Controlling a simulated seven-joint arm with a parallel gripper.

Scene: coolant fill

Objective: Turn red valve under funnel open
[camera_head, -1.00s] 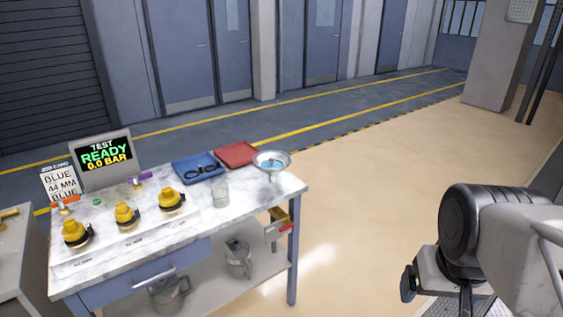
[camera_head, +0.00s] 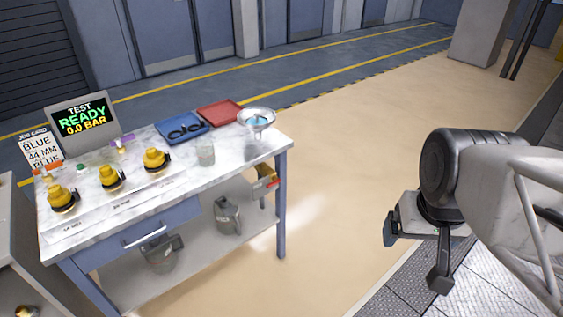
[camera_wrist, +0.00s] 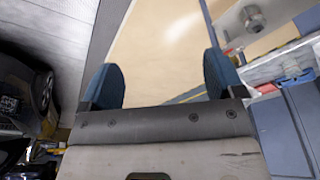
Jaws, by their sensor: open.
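The funnel (camera_head: 257,117) is a metal bowl with blue liquid at the table's right back corner. The small red valve handle (camera_head: 275,183) sits below it, beside a yellow part (camera_head: 266,171) at the table's right end. My gripper is at the right in the head view, well away from the valve, with a blue finger pad (camera_head: 389,228) showing. In the wrist view my gripper (camera_wrist: 160,82) has its two blue fingers wide apart with nothing between them.
The marble-topped table (camera_head: 225,177) carries several yellow fittings, a blue tray (camera_head: 182,128), a red tray (camera_head: 220,112) and a glass (camera_head: 206,153). Jugs (camera_head: 228,215) stand on its lower shelf. A screen (camera_head: 83,118) reads READY. Open floor (camera_head: 350,150) lies between my arm and the table.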

